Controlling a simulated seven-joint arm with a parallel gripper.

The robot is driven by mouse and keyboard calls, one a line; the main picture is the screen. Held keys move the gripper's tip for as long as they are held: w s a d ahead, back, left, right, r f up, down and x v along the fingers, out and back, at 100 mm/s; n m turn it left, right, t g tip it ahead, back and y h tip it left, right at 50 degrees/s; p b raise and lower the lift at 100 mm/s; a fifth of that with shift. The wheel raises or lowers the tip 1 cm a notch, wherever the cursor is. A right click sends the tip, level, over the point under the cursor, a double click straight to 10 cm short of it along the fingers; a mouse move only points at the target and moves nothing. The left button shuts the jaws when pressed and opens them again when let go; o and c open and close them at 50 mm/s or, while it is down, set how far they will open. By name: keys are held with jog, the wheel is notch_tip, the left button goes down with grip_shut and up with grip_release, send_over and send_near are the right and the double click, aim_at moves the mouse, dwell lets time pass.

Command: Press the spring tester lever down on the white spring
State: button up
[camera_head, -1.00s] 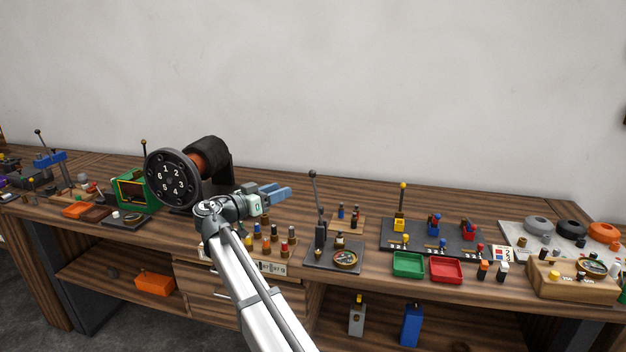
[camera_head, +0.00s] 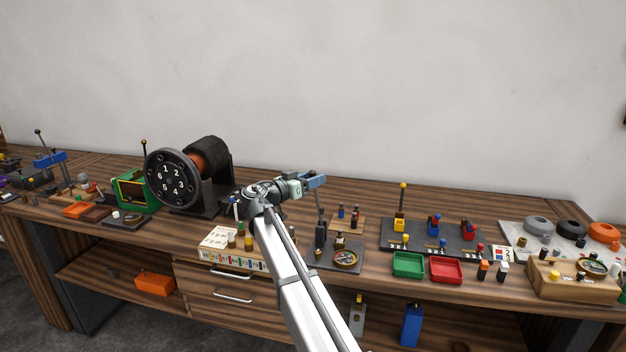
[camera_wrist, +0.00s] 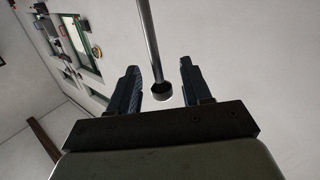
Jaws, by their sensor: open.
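The spring tester (camera_head: 321,236) stands on a dark base plate with a round dial (camera_head: 346,258). Its lever (camera_head: 321,212) rises steeply from the post, and its top is hidden behind my gripper. My gripper (camera_head: 316,180) is open at the lever's upper end. In the wrist view, a thin metal rod with a dark round end (camera_wrist: 162,92) lies between the two open fingers (camera_wrist: 160,70), without clear contact on either. A small dark piece with a pale band (camera_head: 340,241) stands beside the post. I cannot tell whether it is the white spring.
A numbered black disc machine (camera_head: 170,178) stands left of my arm. Small capped pieces stand on a board (camera_head: 347,222) behind the tester. Green (camera_head: 409,264) and red (camera_head: 446,269) trays lie to the right. A printed card box (camera_head: 228,255) sits at the front edge.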

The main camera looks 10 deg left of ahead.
jog(key=shift+w+d, duration=0.2)
jog(key=shift+w, duration=0.1)
grip_shut()
dwell(0.4)
